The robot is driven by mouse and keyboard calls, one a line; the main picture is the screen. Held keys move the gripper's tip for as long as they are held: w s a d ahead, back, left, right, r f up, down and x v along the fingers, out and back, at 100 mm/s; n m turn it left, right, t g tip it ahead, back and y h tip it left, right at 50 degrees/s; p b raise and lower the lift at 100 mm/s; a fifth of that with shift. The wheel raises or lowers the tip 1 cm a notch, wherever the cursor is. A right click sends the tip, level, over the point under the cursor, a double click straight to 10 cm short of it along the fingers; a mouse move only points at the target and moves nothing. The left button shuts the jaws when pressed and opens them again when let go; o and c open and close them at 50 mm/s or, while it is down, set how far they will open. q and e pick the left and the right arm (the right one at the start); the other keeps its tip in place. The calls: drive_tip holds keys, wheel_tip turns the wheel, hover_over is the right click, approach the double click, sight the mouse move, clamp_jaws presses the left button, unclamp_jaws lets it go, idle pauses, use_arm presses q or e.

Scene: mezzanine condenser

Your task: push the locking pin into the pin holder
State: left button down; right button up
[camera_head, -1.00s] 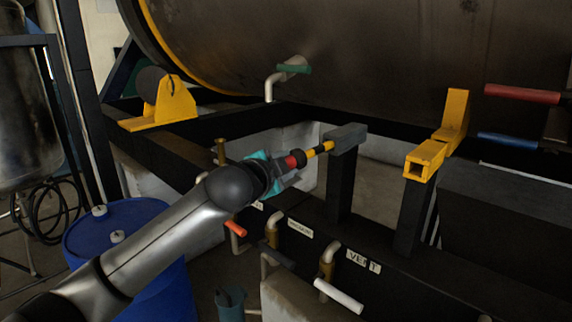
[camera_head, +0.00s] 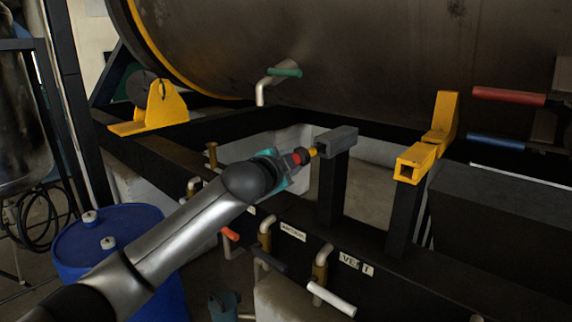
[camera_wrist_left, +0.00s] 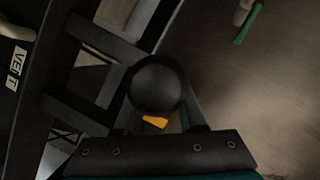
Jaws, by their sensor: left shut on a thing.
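The locking pin (camera_head: 313,152) has a dark round knob, a red band and a yellow shaft. My left gripper (camera_head: 292,162) is shut on its knob end. The pin points right toward the pin holder (camera_head: 340,139), a dark grey square block on a black post. The pin's front end meets the block's near left face and seems partly inside; the block hides its tip. In the left wrist view the dark round knob (camera_wrist_left: 158,84) sits between the fingers, with a bit of yellow (camera_wrist_left: 155,121) below it. My right gripper is not in view.
A yellow square-tube bracket (camera_head: 412,162) stands to the right on another black post. Valves with red (camera_head: 230,234) and white (camera_head: 331,300) handles lie below. A green-handled tap (camera_head: 284,73) hangs from the tank above. A blue drum (camera_head: 128,240) stands lower left.

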sight(307, 153)
use_arm(q)
drive_tip(key=shift+w+d+r+b, duration=0.1)
drive_tip(key=shift+w+d+b, duration=0.1)
drive_tip(key=shift+w+d, duration=1.1)
drive_tip(key=shift+w+d+r+b, duration=0.15)
drive_tip(key=shift+w+d, duration=0.85)
drive_tip(key=shift+w, duration=0.55)
drive_tip(key=shift+c, duration=2.1)
unclamp_jaws()
drive_tip(key=shift+f, duration=0.2)
